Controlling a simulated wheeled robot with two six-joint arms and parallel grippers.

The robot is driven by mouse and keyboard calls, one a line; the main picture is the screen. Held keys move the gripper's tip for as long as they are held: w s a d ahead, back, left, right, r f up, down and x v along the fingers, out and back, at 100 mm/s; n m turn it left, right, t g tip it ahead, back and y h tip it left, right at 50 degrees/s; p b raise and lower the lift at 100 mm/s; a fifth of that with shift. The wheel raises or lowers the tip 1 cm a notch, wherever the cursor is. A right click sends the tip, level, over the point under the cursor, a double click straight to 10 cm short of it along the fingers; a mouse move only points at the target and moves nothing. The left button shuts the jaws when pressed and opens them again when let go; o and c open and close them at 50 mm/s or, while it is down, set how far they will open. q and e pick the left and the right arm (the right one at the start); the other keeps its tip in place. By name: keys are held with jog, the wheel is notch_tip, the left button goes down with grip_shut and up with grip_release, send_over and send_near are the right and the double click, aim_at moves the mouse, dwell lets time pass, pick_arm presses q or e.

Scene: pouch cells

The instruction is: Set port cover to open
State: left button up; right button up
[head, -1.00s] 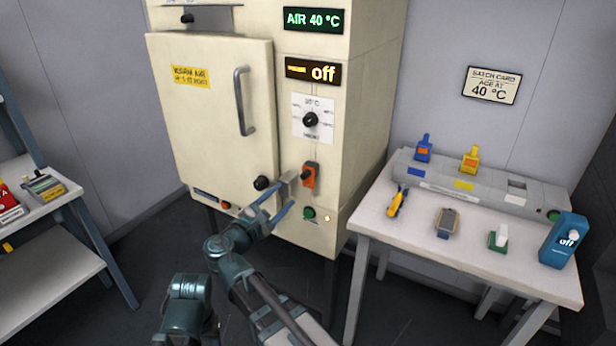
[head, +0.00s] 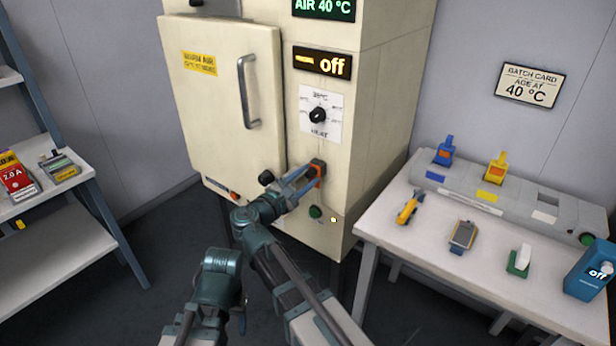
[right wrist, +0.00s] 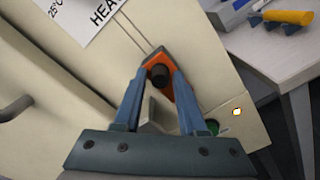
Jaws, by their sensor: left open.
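An orange plate with a black knob (right wrist: 160,75) is on the front of the cream oven, below the dial; I take it for the port cover, but no label on it is readable. My right gripper (head: 316,173) is at this plate. In the right wrist view its blue fingers (right wrist: 161,72) stand on either side of the black knob, very close to it; I cannot tell whether they press on it. A grey flap (right wrist: 153,112) shows between the fingers. My left gripper (head: 241,312) is low in the head view, open, partly hidden and away from the oven.
The oven door (head: 225,100) is shut, with a grey handle (head: 248,92). The display (head: 322,63) reads "off". A green button (head: 315,212) is below the plate. A white table (head: 400,240) with several small devices stands right; a shelf (head: 60,255) stands left.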

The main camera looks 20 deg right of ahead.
grip_shut()
jog(key=m, duration=0.1)
jog(key=s+d+m, duration=0.1)
jog(key=m, duration=0.1)
jog(key=shift+s+f+m, duration=0.1)
jog(key=shift+f+m, duration=0.05)
jog(key=shift+m, duration=0.15)
jog(key=shift+s+d+f+m+b, duration=0.35)
jog(key=shift+f+m+b, duration=0.35)
jog(key=shift+m, duration=1.65)
jog(key=shift+s+d+f+m+b, duration=0.35)
jog(key=shift+f+m+b, duration=0.35)
jog(key=shift+m, duration=1.7)
jog(key=shift+s+d+f+m+b, duration=0.2)
jog(key=shift+s+f+m+b, duration=0.4)
jog(key=shift+m, duration=1.75)
jog(key=shift+w, duration=0.1)
jog(key=shift+o, duration=1.7)
grip_release()
